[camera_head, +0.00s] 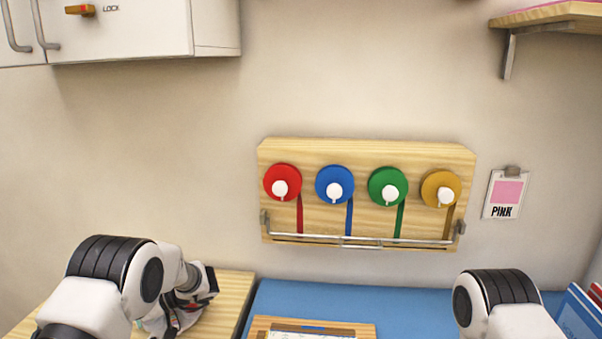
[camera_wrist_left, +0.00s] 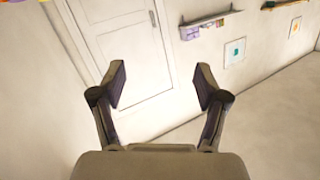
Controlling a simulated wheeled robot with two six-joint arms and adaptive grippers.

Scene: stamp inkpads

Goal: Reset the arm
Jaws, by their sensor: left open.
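My left gripper (camera_wrist_left: 160,88) is open and empty in the left wrist view, its two fingers wide apart.
A wooden wall board (camera_head: 365,150) holds red, blue, green and yellow ribbon spools. A blue mat (camera_head: 400,299) and wooden tray (camera_head: 262,327) lie below. A white cabinet (camera_head: 130,35) hangs upper left, a shelf (camera_head: 550,17) upper right. A pink card (camera_head: 506,194) hangs right.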

